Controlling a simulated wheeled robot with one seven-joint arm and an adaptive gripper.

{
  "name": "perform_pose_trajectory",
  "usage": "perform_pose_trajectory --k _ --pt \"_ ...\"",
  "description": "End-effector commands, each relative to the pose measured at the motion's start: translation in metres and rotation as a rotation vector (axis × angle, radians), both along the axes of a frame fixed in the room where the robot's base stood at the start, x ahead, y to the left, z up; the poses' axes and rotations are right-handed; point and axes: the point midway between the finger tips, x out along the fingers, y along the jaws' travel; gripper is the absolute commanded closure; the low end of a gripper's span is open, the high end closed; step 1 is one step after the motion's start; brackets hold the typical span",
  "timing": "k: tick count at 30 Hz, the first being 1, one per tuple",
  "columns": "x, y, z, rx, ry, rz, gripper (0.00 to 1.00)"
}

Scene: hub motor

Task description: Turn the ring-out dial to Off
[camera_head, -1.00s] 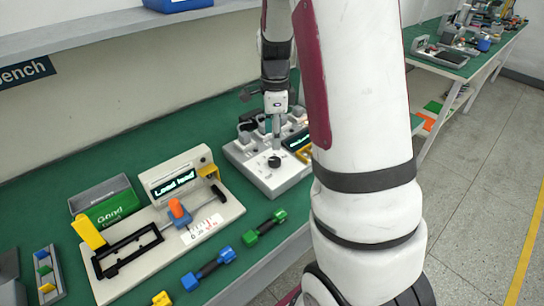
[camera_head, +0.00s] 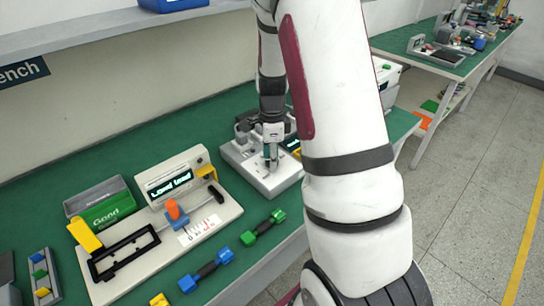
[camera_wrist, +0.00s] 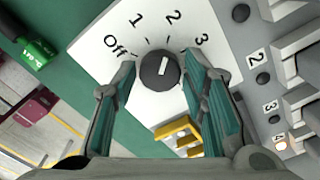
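The ring-out dial (camera_wrist: 156,72) is a round black knob with a white pointer line on a white plate marked Off, 1, 2 and 3. Its pointer is roughly toward 2; Off is at the upper left in the wrist view. My gripper (camera_wrist: 160,64) is open, with one teal-padded finger on each side of the knob and visible gaps between. In the head view my gripper (camera_head: 270,158) points down over the pale dial unit (camera_head: 286,180) and hides the knob. I cannot tell the fingertips' exact height against the knob.
Numbered slots (camera_wrist: 297,95) stand to the right of the dial, with an orange-lit 4. A yellow bracket (camera_wrist: 187,130) is close below it. In the head view a "Load lead" fixture (camera_head: 160,225), green bin (camera_head: 108,212) and dumbbell-shaped parts (camera_head: 207,268) lie left.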

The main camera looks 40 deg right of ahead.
Motion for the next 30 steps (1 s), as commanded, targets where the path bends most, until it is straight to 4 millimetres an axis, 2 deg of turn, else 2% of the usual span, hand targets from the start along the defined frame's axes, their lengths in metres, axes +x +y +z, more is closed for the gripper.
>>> perform_pose_trajectory --k 1,3,4,17,30 --pt "0.0001 -0.0001 0.0002 0.0 0.0 0.0 0.79" --pt "0.0001 -0.0001 0.0002 0.0 0.0 0.0 0.95" --pt "0.0001 -0.0001 0.0002 0.0 0.0 0.0 0.96" --pt "0.0001 -0.0002 0.0003 -0.001 -0.001 0.078 0.96" --pt "0.0002 -0.0004 0.0004 0.0 -0.001 0.44 0.96"
